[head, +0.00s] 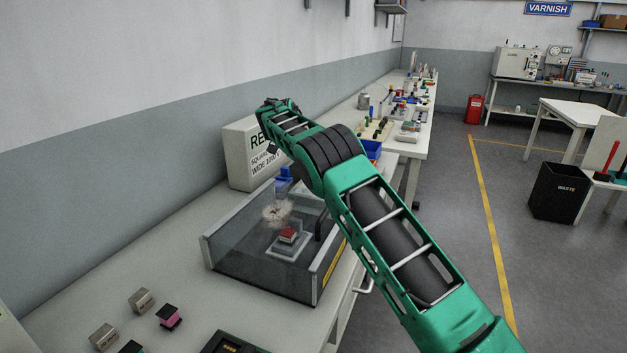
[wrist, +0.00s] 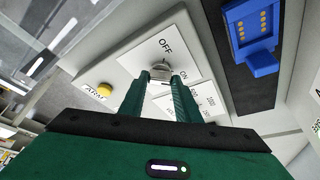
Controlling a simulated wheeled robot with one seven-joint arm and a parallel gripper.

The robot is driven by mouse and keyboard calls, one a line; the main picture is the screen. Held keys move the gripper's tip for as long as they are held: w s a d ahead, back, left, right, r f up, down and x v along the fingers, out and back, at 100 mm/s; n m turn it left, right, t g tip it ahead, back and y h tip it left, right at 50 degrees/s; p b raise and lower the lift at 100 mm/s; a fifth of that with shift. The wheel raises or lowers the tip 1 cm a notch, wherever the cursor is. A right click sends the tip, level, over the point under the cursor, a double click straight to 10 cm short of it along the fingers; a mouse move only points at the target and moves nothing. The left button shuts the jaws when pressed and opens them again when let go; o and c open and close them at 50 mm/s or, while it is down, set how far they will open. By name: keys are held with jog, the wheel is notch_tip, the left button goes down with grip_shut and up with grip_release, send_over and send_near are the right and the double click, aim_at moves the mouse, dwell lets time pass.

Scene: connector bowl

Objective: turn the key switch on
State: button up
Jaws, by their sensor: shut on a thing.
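The key switch (wrist: 161,67) shows in the wrist view as a small metal piece on a white plate (wrist: 139,55) marked OFF and ON. My gripper (wrist: 161,76) is shut on it, one green finger on each side. The OFF mark lies just beyond the fingertips, and the ON mark is beside the right finger. The fingers hide part of the switch, so I cannot tell which mark it points to. In the head view my arm reaches over the bench, and the switch cannot be made out there.
A yellow button (wrist: 105,89) by an ARM label is left of the fingers. A blue connector (wrist: 251,37) stands on the right. In the head view, a clear-walled case (head: 262,281) stands below my arm, and a white lettered box (head: 240,158) stands behind it.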

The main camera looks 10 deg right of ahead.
jog(key=shift+w+r+m, duration=0.25)
jog(key=shift+m, duration=0.35)
jog(key=o, duration=0.9)
jog(key=shift+o, duration=0.7)
jog(key=shift+f, duration=0.15)
